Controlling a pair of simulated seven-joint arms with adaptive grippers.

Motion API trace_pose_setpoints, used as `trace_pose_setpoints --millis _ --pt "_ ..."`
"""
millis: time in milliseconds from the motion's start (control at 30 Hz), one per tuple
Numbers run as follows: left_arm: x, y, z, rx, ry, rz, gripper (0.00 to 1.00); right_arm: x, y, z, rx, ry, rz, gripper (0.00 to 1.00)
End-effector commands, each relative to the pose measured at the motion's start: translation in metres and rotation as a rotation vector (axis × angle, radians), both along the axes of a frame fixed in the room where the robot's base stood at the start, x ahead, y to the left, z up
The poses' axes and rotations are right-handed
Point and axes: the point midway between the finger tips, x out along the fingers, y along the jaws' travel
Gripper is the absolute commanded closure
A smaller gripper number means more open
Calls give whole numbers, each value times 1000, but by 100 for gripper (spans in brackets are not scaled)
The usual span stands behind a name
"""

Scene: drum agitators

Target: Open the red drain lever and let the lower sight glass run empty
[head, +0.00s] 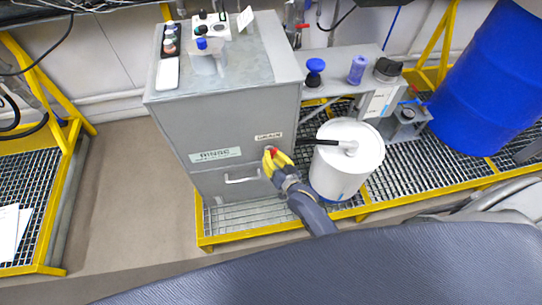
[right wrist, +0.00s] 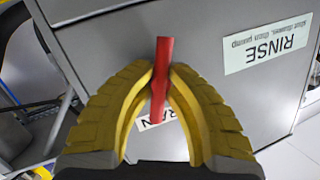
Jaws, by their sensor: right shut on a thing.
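The red drain lever (right wrist: 161,72) sticks out from the front of the grey cabinet (head: 235,110), by the DRAIN label (head: 269,136). My right gripper (head: 271,156) has yellow fingers, which close around the lever from both sides in the right wrist view (right wrist: 161,82). In the head view, the fingers hide most of the lever. The DRAIN label is partly covered by the lever and fingers in the right wrist view. I cannot make out the lower sight glass in either view. My left gripper is not in view.
A white drum (head: 338,175) with a black hose stands close right of my right gripper, on the yellow-edged grating (head: 250,217). The RINSE label (head: 216,155) and a metal handle (head: 241,180) are on the cabinet front. A blue barrel (head: 490,80) stands far right.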

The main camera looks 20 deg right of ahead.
Motion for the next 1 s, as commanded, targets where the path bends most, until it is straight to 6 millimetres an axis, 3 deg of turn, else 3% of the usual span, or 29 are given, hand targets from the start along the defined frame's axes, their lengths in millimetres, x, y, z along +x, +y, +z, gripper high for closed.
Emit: trace_pose_setpoints --millis 500,1000 --pt "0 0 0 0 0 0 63 0 0 0 -322 31 -1 100" --pt "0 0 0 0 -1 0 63 0 0 0 -389 37 0 100"
